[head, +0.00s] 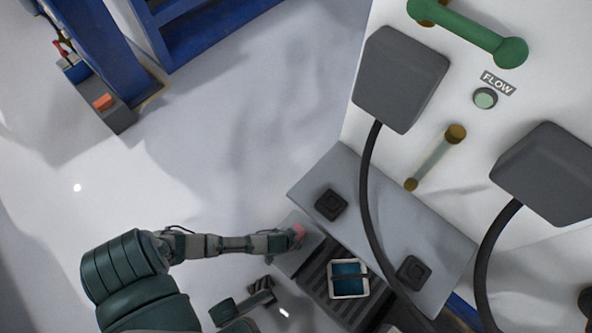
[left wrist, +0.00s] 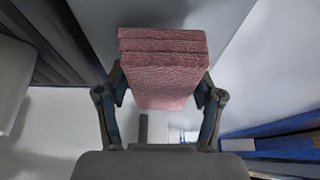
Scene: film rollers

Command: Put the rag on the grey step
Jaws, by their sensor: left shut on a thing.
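The rag (left wrist: 165,62) is a pink-red folded block with a rough cloth texture. My left gripper (left wrist: 163,90) is shut on it, one finger on each side, in the left wrist view. In the head view the rag (head: 299,231) is a small pink patch at the tip of my left gripper (head: 296,238). They are over or beside the grey step (head: 291,262), a plain grey surface left of dark slats. The arm partly covers this step, and I cannot tell whether the rag touches it.
A wider grey shelf (head: 385,228) with two black square knobs lies to the right. A white-rimmed blue container (head: 348,278) sits on the dark slats (head: 318,283). Black cables hang from two grey boxes (head: 401,78). Blue frames stand upper left; open floor lies between.

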